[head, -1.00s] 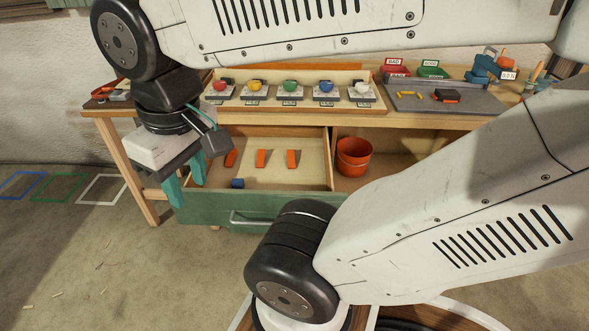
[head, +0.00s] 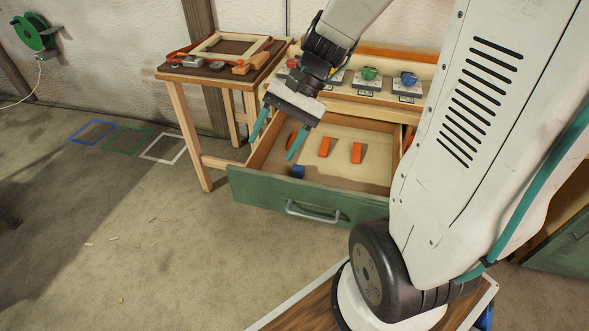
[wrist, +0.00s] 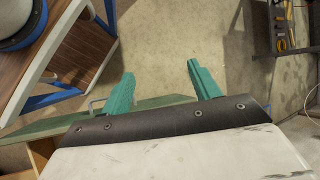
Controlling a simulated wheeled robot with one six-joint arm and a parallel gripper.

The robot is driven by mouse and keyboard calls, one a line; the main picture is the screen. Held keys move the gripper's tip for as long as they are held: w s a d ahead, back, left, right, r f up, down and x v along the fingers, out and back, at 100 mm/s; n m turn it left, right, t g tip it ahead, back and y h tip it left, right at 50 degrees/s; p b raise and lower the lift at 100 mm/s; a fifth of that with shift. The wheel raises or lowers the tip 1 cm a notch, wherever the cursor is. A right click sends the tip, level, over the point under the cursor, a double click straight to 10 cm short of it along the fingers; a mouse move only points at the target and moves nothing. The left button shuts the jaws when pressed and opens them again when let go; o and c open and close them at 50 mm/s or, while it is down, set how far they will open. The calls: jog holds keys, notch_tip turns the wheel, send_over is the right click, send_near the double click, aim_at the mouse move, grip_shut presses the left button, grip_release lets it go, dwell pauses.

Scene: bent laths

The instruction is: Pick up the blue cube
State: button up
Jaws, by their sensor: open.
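The blue cube (head: 297,172) lies in the open drawer, near the inside of its green front (head: 262,189), in the head view. My gripper (head: 273,149) is open and empty, with its teal fingers pointing down. In the head view it shows over the left part of the drawer, and its right fingertip appears just above and left of the cube. The height gap cannot be told. In the wrist view my gripper (wrist: 162,82) shows both fingers wide apart over floor and the drawer's green front edge. The cube is not visible there.
Several orange blocks (head: 325,147) lie in the drawer behind the cube. A bench row of coloured knobs (head: 369,75) stands behind. A side table (head: 205,68) with a wooden frame stands at left. The floor at left is clear, with coloured outlines (head: 128,139).

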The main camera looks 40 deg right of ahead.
jog(key=w+d+f+m+t+y, duration=0.3)
jog(key=w+d+f+m, duration=0.3)
jog(key=w+f, duration=0.1)
jog(key=m+t, duration=0.6)
jog(key=m, duration=0.3)
send_over(303, 170)
jog(key=s+a, duration=0.2)
jog(key=s, duration=0.1)
notch_tip(303, 170, down, 13)
jog(key=d+f+m, duration=0.1)
jog(key=f, duration=0.1)
jog(key=d+f+m+t+h, duration=0.1)
jog(key=d+f+m, duration=0.1)
jog(key=f, duration=0.1)
jog(key=d+f+m+t+h, duration=0.1)
jog(key=f+m, duration=0.1)
jog(key=f, duration=0.1)
jog(key=shift+s+d+f, duration=0.15)
jog(key=shift+d, duration=0.25)
jog(key=shift+f, duration=0.3)
jog(key=x, duration=0.7)
jog(key=shift+w+a, duration=0.1)
jog(key=shift+w, duration=0.15)
jog(key=c, duration=1.1)
